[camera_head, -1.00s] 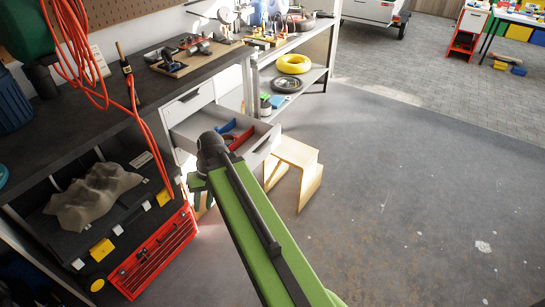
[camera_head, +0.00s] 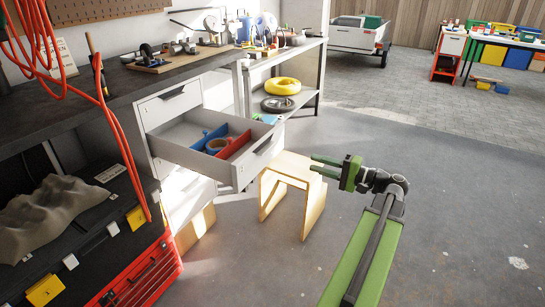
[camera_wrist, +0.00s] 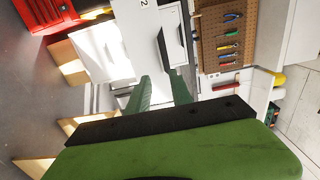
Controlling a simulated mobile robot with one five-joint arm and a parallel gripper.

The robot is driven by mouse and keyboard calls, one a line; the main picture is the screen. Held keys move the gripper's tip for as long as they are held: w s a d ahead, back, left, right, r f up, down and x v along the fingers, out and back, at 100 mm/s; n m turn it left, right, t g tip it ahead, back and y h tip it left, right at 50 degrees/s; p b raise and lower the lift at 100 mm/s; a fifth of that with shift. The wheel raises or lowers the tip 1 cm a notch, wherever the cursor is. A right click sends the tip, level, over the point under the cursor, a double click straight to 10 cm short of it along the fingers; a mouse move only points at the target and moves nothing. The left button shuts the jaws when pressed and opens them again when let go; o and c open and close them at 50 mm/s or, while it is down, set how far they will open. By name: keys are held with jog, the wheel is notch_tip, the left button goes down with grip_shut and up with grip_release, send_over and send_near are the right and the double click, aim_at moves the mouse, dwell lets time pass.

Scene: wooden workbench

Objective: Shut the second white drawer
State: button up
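The second white drawer (camera_head: 252,171) stands pulled out of the white cabinet under the workbench in the head view. It holds blue and red dividers and a round tan item. Its front panel has a dark handle (camera_head: 264,145). The drawer above it (camera_head: 170,104) is flush with the cabinet. My green gripper (camera_head: 312,166) is to the right of the drawer front, above the wooden stool, with its fingers pointing left. The fingers are parted and empty. In the wrist view my gripper (camera_wrist: 160,86) points towards a white front with a dark handle (camera_wrist: 162,48); I see no contact.
A wooden step stool (camera_head: 292,170) stands on the floor in front of the drawer. A red toolbox (camera_head: 148,275) and a black case are at the lower left. A metal shelf (camera_head: 297,100) stands behind. The floor to the right is clear.

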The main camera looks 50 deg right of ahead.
jog(key=x, duration=1.6)
jog(key=shift+w, duration=0.4)
grip_shut()
dwell(0.4)
